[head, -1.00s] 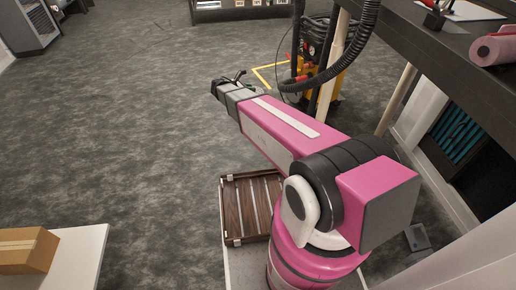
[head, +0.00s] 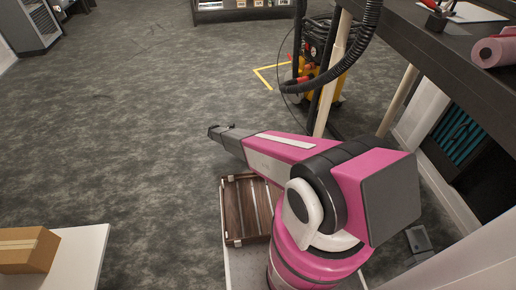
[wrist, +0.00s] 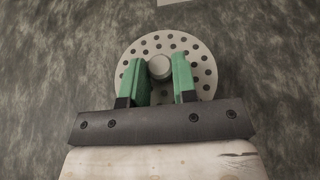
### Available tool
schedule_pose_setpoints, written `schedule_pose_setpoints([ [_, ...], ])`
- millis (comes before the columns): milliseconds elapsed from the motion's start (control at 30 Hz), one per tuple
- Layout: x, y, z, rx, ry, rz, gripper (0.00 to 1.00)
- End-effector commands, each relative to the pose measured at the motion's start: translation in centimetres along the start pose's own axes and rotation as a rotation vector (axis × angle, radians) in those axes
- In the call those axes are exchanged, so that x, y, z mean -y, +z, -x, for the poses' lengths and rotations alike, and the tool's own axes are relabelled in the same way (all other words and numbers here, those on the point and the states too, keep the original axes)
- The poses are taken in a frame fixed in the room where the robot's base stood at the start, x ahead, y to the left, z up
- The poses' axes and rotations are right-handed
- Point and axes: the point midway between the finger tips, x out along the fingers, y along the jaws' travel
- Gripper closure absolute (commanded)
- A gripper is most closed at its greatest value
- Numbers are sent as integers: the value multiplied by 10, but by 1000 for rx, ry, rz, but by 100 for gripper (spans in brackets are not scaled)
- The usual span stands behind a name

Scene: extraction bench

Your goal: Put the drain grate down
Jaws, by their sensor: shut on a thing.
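The drain grate is a pale round disc (wrist: 160,36) full of small holes, with a round knob (wrist: 160,67) at its middle. In the wrist view my gripper (wrist: 157,66) has its two green fingers on either side of the knob, shut on it. The disc lies beyond the fingertips, face on to the wrist camera, over grey mottled floor. I cannot tell whether it touches the floor. In the head view the gripper end (head: 217,131) shows small beyond my arm, and the grate cannot be made out there.
A brown slatted crate (head: 232,239) stands beside my base. A cardboard box (head: 27,250) sits on a white table (head: 88,262) at lower left. A yellow and black machine (head: 318,62) and a dark bench (head: 415,48) are at right. The grey floor (head: 130,130) at centre left is clear.

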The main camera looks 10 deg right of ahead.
Motion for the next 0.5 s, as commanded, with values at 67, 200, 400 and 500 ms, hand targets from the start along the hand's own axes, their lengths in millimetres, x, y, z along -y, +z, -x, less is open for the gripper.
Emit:
schedule_pose_setpoints([
  [67, -2, -3, -11, 0, -3, -1, 100],
  [200, -8, -7, -40, 1, -4, -1, 100],
  [400, -15, -15, -85, 0, -3, 0, 100],
  [500, -19, -17, -105, 1, -2, -1, 100],
])
